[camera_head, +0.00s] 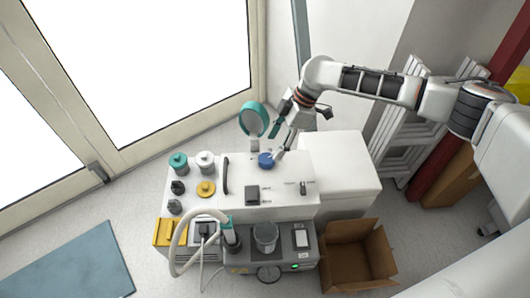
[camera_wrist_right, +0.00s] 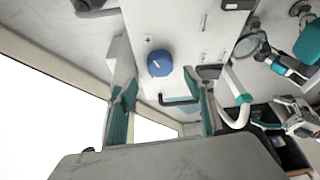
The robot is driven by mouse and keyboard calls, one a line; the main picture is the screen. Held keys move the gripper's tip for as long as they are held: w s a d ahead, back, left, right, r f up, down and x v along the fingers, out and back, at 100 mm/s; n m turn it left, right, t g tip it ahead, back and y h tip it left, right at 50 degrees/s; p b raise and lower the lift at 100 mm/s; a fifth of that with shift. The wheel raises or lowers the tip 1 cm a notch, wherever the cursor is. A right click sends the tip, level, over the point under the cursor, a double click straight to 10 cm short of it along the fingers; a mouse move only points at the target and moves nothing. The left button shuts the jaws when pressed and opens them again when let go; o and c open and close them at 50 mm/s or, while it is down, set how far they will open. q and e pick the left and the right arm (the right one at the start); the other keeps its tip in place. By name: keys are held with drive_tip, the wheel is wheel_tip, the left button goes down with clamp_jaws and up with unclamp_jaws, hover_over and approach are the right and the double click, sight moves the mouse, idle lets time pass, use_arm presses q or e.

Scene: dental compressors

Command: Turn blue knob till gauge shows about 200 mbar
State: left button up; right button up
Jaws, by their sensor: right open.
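The blue knob (camera_head: 265,160) stands on the white top of the compressor unit (camera_head: 285,192), near its back edge. It also shows in the right wrist view (camera_wrist_right: 160,63), upper middle. My right gripper (camera_head: 283,131) is above and a little behind the knob, apart from it. In the right wrist view its teal-padded fingers (camera_wrist_right: 163,110) are spread wide with nothing between them. A round teal-rimmed disc (camera_head: 253,118) stands behind the knob; I cannot tell whether it is the gauge. No gauge reading is legible. My left gripper is not seen.
Teal, white and black knobs and a yellow one (camera_head: 206,188) sit at the unit's left. A grey machine (camera_head: 290,257) with a hose and a clear cup stands in front. An open cardboard box (camera_head: 345,270) is at its right. A glazed door is behind left.

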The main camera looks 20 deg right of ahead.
sight(267, 158)
drive_tip(key=b+x, duration=0.1)
drive_tip(key=x, duration=0.4)
drive_tip(key=shift+s+f, duration=0.15)
drive_tip(key=shift+f, duration=0.25)
drive_tip(key=shift+a+f, duration=0.15)
drive_tip(key=shift+f, duration=0.1)
drive_tip(key=shift+a+f, duration=0.1)
drive_tip(key=shift+a, duration=0.05)
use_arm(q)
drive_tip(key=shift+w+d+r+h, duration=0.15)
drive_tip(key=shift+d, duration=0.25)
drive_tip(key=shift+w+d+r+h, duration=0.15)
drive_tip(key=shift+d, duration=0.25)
use_arm(e)
drive_tip(key=c, duration=1.1)
